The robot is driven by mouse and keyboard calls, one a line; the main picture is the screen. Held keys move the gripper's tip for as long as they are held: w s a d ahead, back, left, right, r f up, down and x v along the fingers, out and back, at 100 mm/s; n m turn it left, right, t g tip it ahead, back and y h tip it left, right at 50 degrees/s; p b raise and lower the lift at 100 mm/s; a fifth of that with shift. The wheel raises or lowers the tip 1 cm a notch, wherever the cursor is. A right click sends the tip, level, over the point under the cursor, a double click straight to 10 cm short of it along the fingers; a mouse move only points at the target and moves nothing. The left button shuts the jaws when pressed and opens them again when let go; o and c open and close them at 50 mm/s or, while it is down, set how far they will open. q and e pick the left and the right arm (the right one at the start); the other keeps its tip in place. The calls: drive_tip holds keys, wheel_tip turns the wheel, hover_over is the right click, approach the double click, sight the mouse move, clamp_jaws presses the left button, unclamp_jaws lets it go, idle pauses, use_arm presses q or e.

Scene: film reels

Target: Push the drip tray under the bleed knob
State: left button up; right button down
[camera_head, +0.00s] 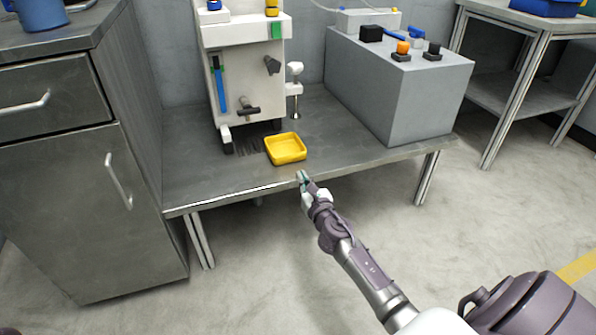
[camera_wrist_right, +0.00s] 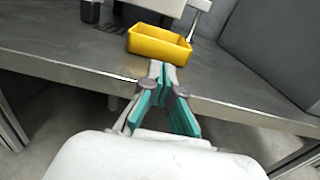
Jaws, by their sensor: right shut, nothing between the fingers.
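The yellow drip tray (camera_head: 286,149) lies flat on the low grey bench, in front of the white machine (camera_head: 243,75). A small silver tap-like fitting (camera_head: 295,88) with a white top stands at the machine's right side, behind the tray. A dark knob (camera_head: 248,110) and a black lever (camera_head: 271,65) are on the machine's front; I cannot tell which is the bleed knob. My right gripper (camera_head: 303,176) is shut and empty at the bench's front edge, just short of the tray. In the right wrist view the tray (camera_wrist_right: 159,44) is just beyond the fingertips (camera_wrist_right: 157,66). My left gripper is not in view.
A grey box (camera_head: 400,85) with black and orange knobs stands on the bench at the right. A metal cabinet (camera_head: 95,150) borders the bench on the left. The bench top (camera_head: 205,175) is bare to the left of the tray. Dark slots lie beside the tray.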

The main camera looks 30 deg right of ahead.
drive_tip(key=p+v, duration=0.1)
drive_tip(key=v, duration=0.5)
drive_tip(key=shift+s+r, duration=0.15)
drive_tip(key=shift+s, duration=0.1)
drive_tip(key=shift+a, duration=0.15)
